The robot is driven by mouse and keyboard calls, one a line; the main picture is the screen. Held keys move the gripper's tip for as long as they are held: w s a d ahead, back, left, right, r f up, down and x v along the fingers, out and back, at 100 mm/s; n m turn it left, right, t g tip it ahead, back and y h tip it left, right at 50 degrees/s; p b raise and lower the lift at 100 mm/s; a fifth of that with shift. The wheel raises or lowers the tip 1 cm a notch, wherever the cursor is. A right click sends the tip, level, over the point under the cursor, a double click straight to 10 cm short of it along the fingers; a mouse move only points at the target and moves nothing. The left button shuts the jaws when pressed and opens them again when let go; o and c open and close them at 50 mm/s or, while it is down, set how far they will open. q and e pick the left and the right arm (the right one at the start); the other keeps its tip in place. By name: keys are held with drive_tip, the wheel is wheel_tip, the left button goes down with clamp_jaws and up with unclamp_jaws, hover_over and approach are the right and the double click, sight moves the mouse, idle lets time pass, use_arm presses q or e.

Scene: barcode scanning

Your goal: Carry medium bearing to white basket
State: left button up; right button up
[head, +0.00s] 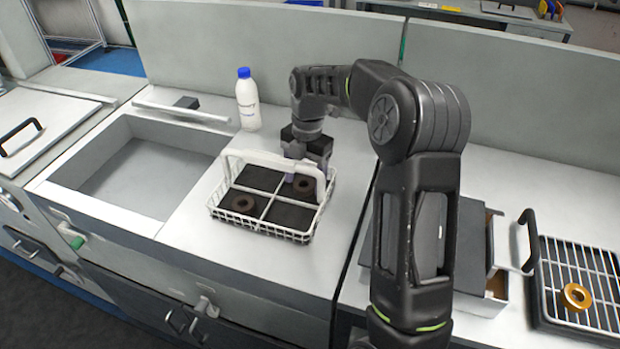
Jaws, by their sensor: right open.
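The white basket (264,234) stands on the light counter and has four dark-floored compartments. A gold bearing (576,297) lies on a wire rack at the far right. My left gripper is not in view.
A white bottle with a blue cap (247,100) stands behind the basket. A sunken sink-like basin (139,178) is to the left. The black-handled wire rack (562,263) and an open box (480,250) are at the right. The counter in front of the basket is clear.

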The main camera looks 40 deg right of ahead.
sight(306, 181)
drive_tip(key=shift+r, duration=0.3)
drive_tip(key=r, duration=0.5)
drive_tip(key=shift+w+d, duration=0.2)
drive_tip(key=shift+d, duration=0.1)
wheel_tip(306, 181, up, 7)
drive_tip(key=p, duration=0.4)
drive_tip(key=shift+d+f, duration=0.15)
drive_tip(key=shift+d, duration=0.2)
drive_tip(key=shift+c, duration=0.2)
